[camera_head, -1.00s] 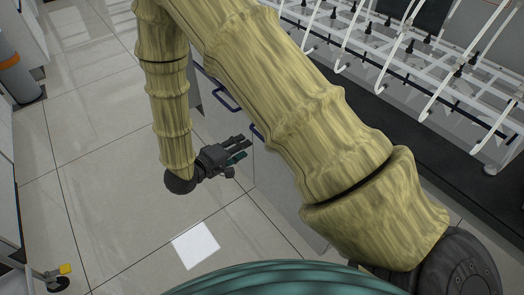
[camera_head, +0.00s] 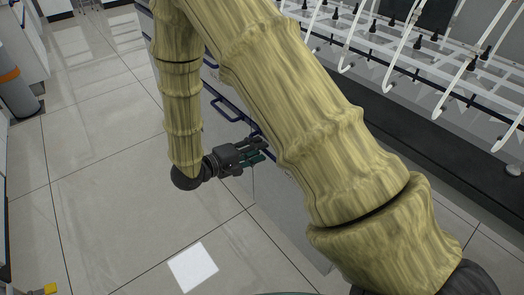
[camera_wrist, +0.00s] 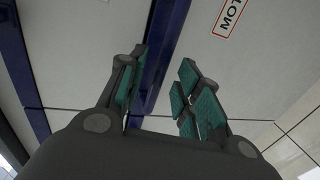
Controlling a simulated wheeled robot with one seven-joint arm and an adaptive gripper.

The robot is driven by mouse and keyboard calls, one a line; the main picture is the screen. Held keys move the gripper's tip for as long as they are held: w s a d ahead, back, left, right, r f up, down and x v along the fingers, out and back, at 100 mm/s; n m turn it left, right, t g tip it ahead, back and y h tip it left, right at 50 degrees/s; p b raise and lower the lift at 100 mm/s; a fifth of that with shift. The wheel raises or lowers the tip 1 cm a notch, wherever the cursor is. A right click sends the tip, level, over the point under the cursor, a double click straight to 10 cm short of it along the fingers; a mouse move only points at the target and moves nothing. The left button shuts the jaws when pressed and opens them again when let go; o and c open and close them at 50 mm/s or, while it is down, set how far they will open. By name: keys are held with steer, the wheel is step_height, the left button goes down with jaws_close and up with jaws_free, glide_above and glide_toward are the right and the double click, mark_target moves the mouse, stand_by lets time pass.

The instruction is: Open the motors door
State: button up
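In the wrist view, a pale panel carries a red-framed label (camera_wrist: 232,14) with the letters "MOT" showing; the rest is cut off. This looks like the motors door (camera_wrist: 255,70). A dark blue bar (camera_wrist: 165,40), seemingly a handle, runs lengthwise between the fingers of my gripper (camera_wrist: 163,62), closer to the left finger. My gripper is open, with teal pads apart. I cannot tell whether it touches the bar. In the head view, my gripper (camera_head: 262,150) is beside the cabinet front, low over the floor, and my arm hides much of the cabinet.
A bench with a white rack (camera_head: 410,50) and tubes stands at right. A grey cylinder (camera_head: 17,82) stands at far left. Tiled floor (camera_head: 110,190) is open left of my gripper.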

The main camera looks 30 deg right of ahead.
steer(key=shift+x, duration=1.35)
jaws_close()
